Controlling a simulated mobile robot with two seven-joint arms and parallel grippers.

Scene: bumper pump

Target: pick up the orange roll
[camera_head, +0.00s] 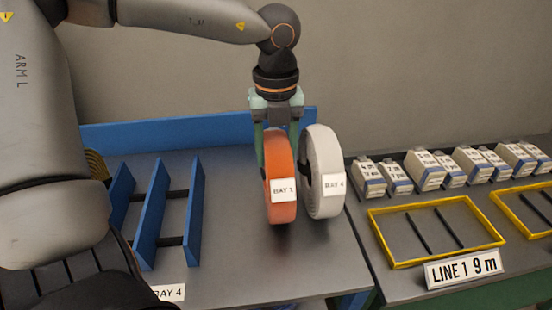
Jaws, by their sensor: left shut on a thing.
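The orange roll (281,205) stands upright on its edge near the middle of the view, with a white "BAY 1" label on its rim. My left gripper (277,143) comes down from above and is shut on the orange roll, one finger on its left face and the other between it and the white roll (325,150). I cannot tell whether the orange roll touches the table. The white roll stands upright close on its right, with a "BAY 4" label. My right gripper is not in view.
A blue slatted rack (153,215) stands left on the grey table (235,255), with a blue back wall (170,133). On the right bench are yellow frames (440,258), several small labelled boxes (425,168) and a "LINE 19 m" sign (464,269). The table front is clear.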

